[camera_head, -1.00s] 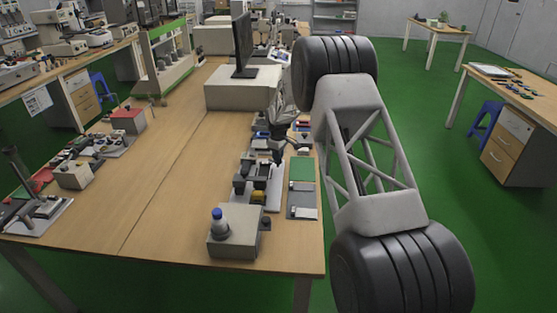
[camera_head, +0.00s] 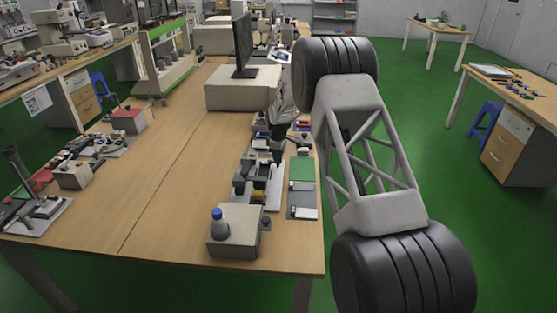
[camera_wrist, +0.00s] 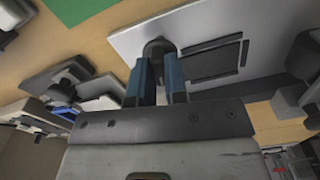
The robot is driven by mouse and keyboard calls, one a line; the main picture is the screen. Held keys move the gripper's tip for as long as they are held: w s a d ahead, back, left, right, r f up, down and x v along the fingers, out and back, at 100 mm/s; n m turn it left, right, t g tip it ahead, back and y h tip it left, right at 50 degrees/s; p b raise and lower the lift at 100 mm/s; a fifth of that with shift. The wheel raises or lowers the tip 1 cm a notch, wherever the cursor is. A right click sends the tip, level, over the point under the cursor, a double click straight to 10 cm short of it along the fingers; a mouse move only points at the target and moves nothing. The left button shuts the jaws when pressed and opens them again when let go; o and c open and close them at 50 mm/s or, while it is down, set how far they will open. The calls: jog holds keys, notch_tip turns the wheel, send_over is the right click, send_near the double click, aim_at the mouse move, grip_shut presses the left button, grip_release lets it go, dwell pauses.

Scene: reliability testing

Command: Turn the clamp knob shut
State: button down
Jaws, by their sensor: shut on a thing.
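In the wrist view my gripper (camera_wrist: 158,68) has its two blue-faced fingers on either side of a dark round knob (camera_wrist: 158,47). It is shut on this knob. The knob stands at the edge of a pale plate (camera_wrist: 205,28) that carries dark rectangular parts. The fingers hide the knob's lower part, and its turn angle cannot be told. In the head view my gripper (camera_head: 278,152) is small and dark among the devices at the table's right side. The knob cannot be made out there.
The wooden table (camera_head: 170,170) is clear in its middle. A green-and-grey board (camera_head: 301,188) lies at the right edge. A monitor (camera_head: 241,45) stands on a pale box behind.

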jog(key=shift+n, duration=1.1)
jog(key=c, duration=1.3)
grip_release()
jog(key=shift+r, duration=2.25)
